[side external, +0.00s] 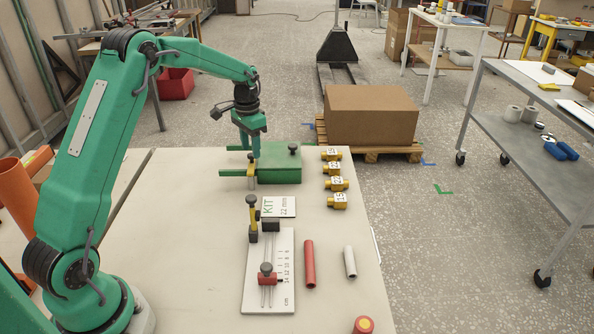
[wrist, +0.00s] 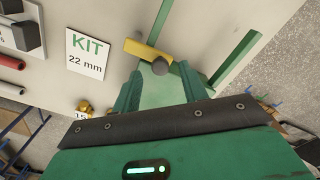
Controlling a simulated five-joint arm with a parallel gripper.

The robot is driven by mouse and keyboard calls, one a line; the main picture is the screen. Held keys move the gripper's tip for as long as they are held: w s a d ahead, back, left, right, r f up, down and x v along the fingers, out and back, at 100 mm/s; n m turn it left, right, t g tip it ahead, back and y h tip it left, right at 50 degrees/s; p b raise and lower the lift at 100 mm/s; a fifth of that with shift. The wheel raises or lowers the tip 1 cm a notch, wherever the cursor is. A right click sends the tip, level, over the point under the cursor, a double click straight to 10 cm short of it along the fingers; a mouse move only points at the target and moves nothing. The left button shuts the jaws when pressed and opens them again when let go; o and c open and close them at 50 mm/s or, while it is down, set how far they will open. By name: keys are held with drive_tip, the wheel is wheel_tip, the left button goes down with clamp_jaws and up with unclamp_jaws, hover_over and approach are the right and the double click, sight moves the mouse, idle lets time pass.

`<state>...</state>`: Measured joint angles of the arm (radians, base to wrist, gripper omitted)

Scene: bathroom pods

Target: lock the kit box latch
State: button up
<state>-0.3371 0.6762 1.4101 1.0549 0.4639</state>
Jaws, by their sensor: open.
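The green kit box (side external: 280,168) sits near the far edge of the table, with a dark knob on its top. Two green bars stick out from its left side. The yellow latch (wrist: 145,50) with a dark round knob (wrist: 160,67) lies by a green bar in the wrist view; in the side view its yellow part (side external: 251,180) shows below my gripper. My gripper (side external: 251,148) points down over the latch at the box's left end. In the wrist view its two green fingers (wrist: 159,82) are open, with the knob just ahead of and between their tips. Contact cannot be told.
A KIT 22 mm card (side external: 279,207) lies in front of the box. Several yellow numbered fittings (side external: 337,184) stand to its right. A slide gauge (side external: 268,285), a red tube (side external: 309,264) and a grey tube (side external: 350,262) lie nearer. The table left of the box is clear.

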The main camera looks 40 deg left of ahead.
sight(251, 154)
drive_tip(key=shift+r, duration=3.35)
drive_tip(key=s+d+r+t, duration=0.3)
drive_tip(key=s+d+r, duration=0.8)
drive_tip(key=s+d, duration=0.15)
drive_tip(key=s+d+f+t, duration=0.1)
drive_tip(key=s+d, duration=0.1)
drive_tip(key=s, duration=0.6)
drive_tip(key=s+d+f+n+t, duration=0.1)
drive_tip(key=s+d, duration=0.2)
drive_tip(key=s, duration=0.5)
drive_tip(key=shift+s+d+t, duration=0.25)
drive_tip(key=shift+s+t, duration=0.05)
drive_tip(key=shift+f, duration=0.1)
